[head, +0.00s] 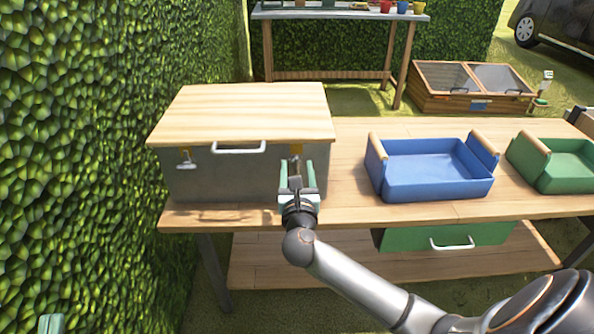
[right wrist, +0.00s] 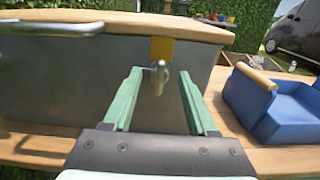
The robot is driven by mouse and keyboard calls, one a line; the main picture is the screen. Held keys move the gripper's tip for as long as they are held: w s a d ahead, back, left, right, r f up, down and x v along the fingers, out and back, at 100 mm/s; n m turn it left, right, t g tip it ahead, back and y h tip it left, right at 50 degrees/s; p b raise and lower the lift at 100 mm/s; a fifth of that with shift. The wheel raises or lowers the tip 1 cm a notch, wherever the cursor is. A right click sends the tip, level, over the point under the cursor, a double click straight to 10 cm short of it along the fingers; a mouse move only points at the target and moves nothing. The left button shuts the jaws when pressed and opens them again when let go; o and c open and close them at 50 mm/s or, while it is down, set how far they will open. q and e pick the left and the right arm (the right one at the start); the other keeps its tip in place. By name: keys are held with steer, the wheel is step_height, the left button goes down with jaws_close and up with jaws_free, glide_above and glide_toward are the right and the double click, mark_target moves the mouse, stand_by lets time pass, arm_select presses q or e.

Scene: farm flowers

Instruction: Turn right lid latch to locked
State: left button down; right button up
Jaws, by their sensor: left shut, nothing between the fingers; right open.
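The grey metal box (head: 235,178) with a light wooden lid (head: 245,110) stands on the left of the wooden table; the lid is down. The right lid latch (head: 295,157) hangs below a yellow plate on the box front. In the right wrist view the silver latch (right wrist: 158,76) shows between the fingers. My right gripper (head: 297,172) is open, with one green finger on each side of the latch; I cannot tell whether they touch it. My left gripper (head: 51,324) shows only as a green tip at the lower left edge.
The left latch (head: 186,159) and a white handle (head: 239,148) are on the same box front. A blue tray (head: 430,190) and a green tray (head: 565,180) stand to the right on the table. A hedge (head: 80,130) rises close on the left.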

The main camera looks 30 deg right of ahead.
jaws_close()
stand_by(0.3)
